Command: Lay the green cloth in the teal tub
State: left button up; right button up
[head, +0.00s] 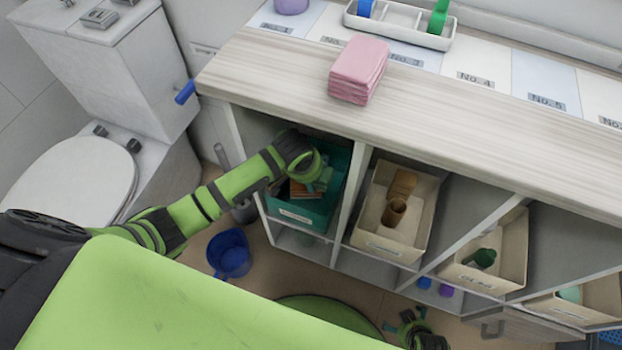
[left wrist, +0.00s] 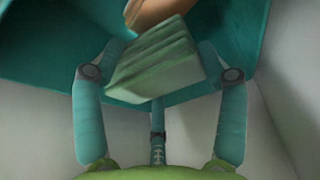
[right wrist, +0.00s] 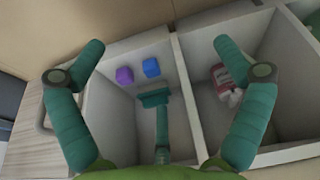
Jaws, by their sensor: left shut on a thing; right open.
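The folded green cloth (left wrist: 158,65) is between the fingers of my left gripper (left wrist: 160,58), which is shut on it. In the head view my left gripper (head: 318,182) reaches into the cart's upper left compartment, over the teal tub (head: 296,213). The tub also shows behind the cloth in the left wrist view (left wrist: 235,25). A brown-orange item (left wrist: 148,10) lies in the tub beyond the cloth. I cannot tell whether the cloth touches the tub. My right gripper (right wrist: 158,45) is open and empty, low by the cart's lower compartments.
A pink folded stack (head: 358,70) lies on the countertop. Beige bins (head: 385,240) with brown and green items stand in compartments to the right. A blue bucket (head: 229,255) is on the floor. Purple and blue blocks (right wrist: 125,75) and a pink bottle (right wrist: 222,78) sit in lower compartments.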

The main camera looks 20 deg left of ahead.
pick_arm(q)
notch_tip(320, 180, down, 3)
jog(key=shift+r+b, duration=0.1)
jog(key=shift+b, duration=0.3)
jog(key=shift+f, duration=0.2)
pick_arm(e)
jog(key=shift+s+a+r, duration=0.1)
jog(key=shift+s+r, duration=0.15)
jog(key=shift+s, duration=0.05)
pick_arm(q)
jog(key=shift+f, duration=0.15)
jog(key=shift+f, duration=0.45)
jog(key=o, duration=1.2)
jog(key=shift+c, duration=0.2)
jog(key=shift+r, duration=0.15)
pick_arm(e)
jog(key=shift+r, duration=0.1)
pick_arm(q)
jog(key=p+v, duration=0.4)
jog(key=v, duration=0.8)
jog(key=shift+r, duration=0.45)
pick_arm(e)
jog(key=shift+w+d+f+t, duration=0.5)
jog(key=shift+w+f+t, duration=0.1)
jog(key=shift+w+t, duration=0.2)
